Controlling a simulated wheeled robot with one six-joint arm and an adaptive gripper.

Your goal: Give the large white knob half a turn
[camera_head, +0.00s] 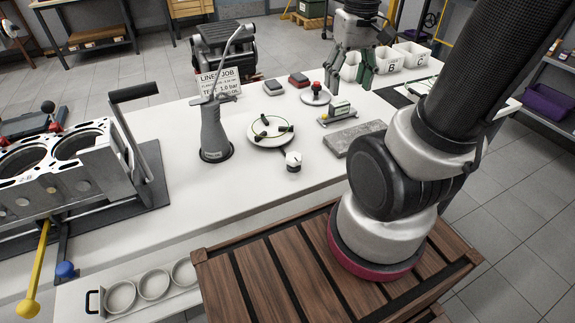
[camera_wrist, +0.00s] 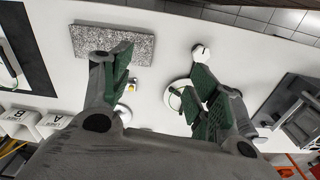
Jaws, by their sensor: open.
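A white knob (camera_head: 293,158) with a dark mark stands at the front of the workbench, just in front of a round white plate (camera_head: 270,142) with black grips. I take it for the large white knob. In the wrist view the knob (camera_wrist: 201,53) shows just beyond the tip of the right finger, apparently apart from it. My gripper (camera_head: 352,78) is open and empty above the far right part of the bench. Its green-padded fingers spread wide in the wrist view (camera_wrist: 158,72). The right finger partly hides the round plate there.
A grey stone slab (camera_head: 354,139) lies right of the knob. A grey cone-shaped stand (camera_head: 214,135) rises left of the plate. A red-topped round base (camera_head: 315,97) and white bins (camera_head: 411,55) lie farther back. An engine block (camera_head: 62,170) fills the left. Bare bench lies around the knob's front.

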